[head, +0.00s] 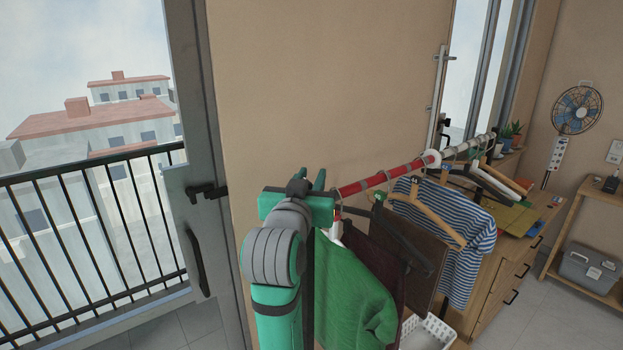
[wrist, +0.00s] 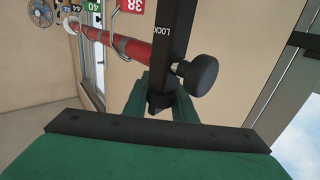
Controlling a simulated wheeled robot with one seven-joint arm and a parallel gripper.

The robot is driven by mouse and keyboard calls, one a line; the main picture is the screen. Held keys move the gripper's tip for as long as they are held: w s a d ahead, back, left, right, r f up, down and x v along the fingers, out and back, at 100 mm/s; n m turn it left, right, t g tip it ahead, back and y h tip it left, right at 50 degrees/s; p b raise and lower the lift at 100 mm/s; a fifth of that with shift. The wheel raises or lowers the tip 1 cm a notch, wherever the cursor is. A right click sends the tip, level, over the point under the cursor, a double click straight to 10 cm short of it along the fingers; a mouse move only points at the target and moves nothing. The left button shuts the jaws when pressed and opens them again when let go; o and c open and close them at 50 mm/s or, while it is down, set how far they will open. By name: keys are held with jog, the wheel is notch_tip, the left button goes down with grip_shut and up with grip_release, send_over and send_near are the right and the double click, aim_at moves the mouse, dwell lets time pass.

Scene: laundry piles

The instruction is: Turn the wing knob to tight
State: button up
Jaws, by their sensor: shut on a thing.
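My gripper (wrist: 160,98) has its green fingers on either side of the dark end of the rack's black upright (wrist: 176,32) and is shut on it. The upright carries the word LOCK. A rounded black knob (wrist: 200,74) on a short shaft sticks out to the right of the upright, beside the fingers and apart from their tips. I cannot make out wings on it or how far it is turned. In the head view my gripper (head: 319,180) is at the near left end of the rail, and my wrist hides the knob there.
A red rail (head: 378,179) runs away to the right with several hangers, a green sweater (head: 352,290) and a striped shirt (head: 478,232). A white basket (head: 428,333) stands below. A glass door with a handle (head: 198,258) is close on the left.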

jog(key=shift+f, duration=0.1)
dwell(0.8)
jog(key=o, duration=1)
jog(key=shift+o, duration=0.2)
jog(key=v, duration=1)
jog(key=shift+s, duration=0.4)
